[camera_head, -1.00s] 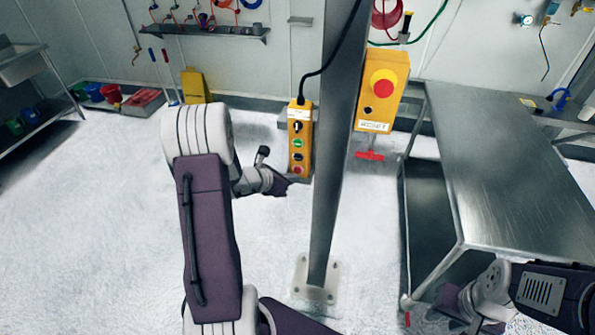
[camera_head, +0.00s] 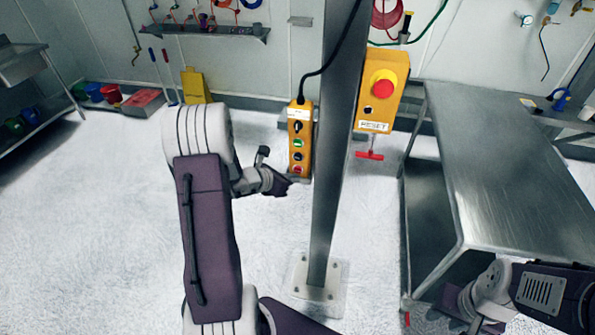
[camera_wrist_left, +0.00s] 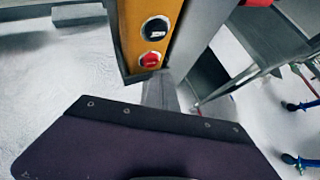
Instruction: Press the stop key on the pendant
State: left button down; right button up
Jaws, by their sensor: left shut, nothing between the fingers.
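The yellow pendant (camera_head: 300,140) hangs upright on a black cable beside the steel post. It carries a column of keys, with a green one in the middle and the red stop key (camera_head: 297,169) lowest. In the left wrist view the red stop key (camera_wrist_left: 149,60) sits below a black key. My left gripper (camera_head: 284,185) is shut and empty, just left of and below the pendant's lower end. I cannot tell whether it touches the pendant. My right gripper (camera_head: 458,303) is low at the right, near the table leg; its jaws are not clear.
The steel post (camera_head: 330,200) stands right beside the pendant. A yellow box with a red mushroom button (camera_head: 383,83) and a RESET label is on the post's right. A steel table (camera_head: 520,170) fills the right.

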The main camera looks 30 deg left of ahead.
pick_arm(q)
jog(key=shift+w, duration=0.15)
dwell(0.4)
jog(key=shift+w+a, duration=0.1)
jog(key=shift+w, duration=0.2)
